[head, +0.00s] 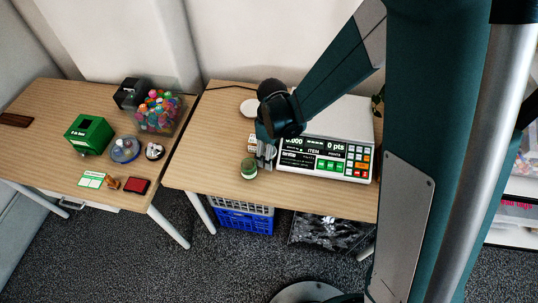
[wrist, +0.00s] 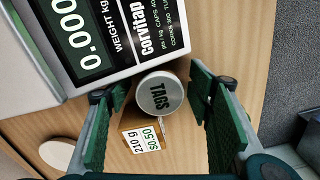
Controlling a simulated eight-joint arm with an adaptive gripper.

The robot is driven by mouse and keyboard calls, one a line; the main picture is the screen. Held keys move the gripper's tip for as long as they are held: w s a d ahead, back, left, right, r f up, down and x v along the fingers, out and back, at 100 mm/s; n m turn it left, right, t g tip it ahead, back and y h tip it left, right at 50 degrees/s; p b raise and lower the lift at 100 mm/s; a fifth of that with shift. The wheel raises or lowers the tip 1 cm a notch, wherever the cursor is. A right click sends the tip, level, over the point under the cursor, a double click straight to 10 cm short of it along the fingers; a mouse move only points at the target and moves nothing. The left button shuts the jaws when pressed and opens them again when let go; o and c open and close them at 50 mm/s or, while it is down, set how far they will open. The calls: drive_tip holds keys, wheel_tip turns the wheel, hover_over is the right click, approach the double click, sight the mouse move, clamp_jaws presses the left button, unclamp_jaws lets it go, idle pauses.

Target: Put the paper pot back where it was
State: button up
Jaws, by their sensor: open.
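My gripper (wrist: 155,85) is open, with a finger on either side of the pot in the wrist view. I cannot tell whether either finger touches it.
A scale (head: 325,155) stands close on the right. A white disc (head: 249,108) lies behind. The left table holds a green box (head: 89,134) and a clear bin of colourful pieces (head: 160,112).

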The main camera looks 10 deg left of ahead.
drive_tip(key=shift+c, duration=0.5)
drive_tip(key=c, duration=1.1)
drive_tip(key=shift+r, duration=0.1)
drive_tip(key=shift+r+p, duration=1.2)
drive_tip(key=shift+r, duration=3.75)
drive_tip(key=shift+w, duration=0.1)
